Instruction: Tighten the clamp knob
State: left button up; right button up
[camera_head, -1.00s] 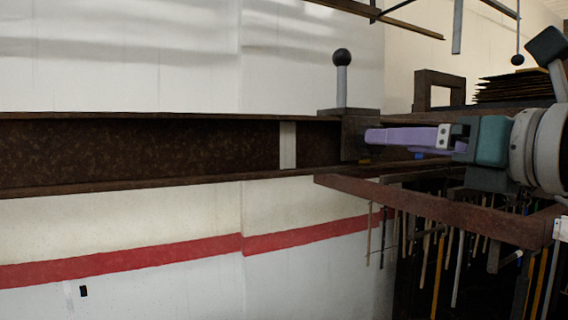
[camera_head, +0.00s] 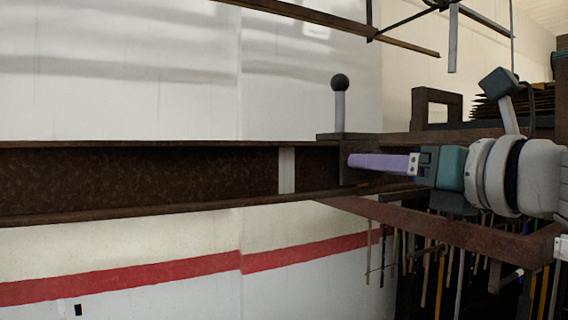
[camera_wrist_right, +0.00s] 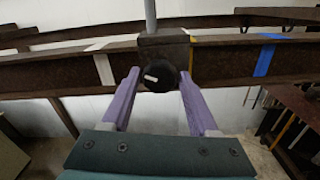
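The clamp is a dark block (camera_head: 327,139) on a rusty rail, with an upright grey post topped by a black ball (camera_head: 340,82). In the right wrist view the clamp block (camera_wrist_right: 165,45) carries a round black knob (camera_wrist_right: 158,76) with a short white mark, tilted slightly. My right gripper (camera_head: 350,162) has purple fingers and reaches in from the right in front of the clamp, hiding part of it. My left gripper is in neither view.
The rail (camera_head: 130,180) runs left with a white band (camera_head: 287,170) beside the clamp. A blue band (camera_wrist_right: 264,60) marks the rail right of the clamp. A rusty beam (camera_head: 440,222) with several hanging rods lies below my right arm. Overhead bars (camera_head: 340,26) hang above.

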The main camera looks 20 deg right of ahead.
grip_shut()
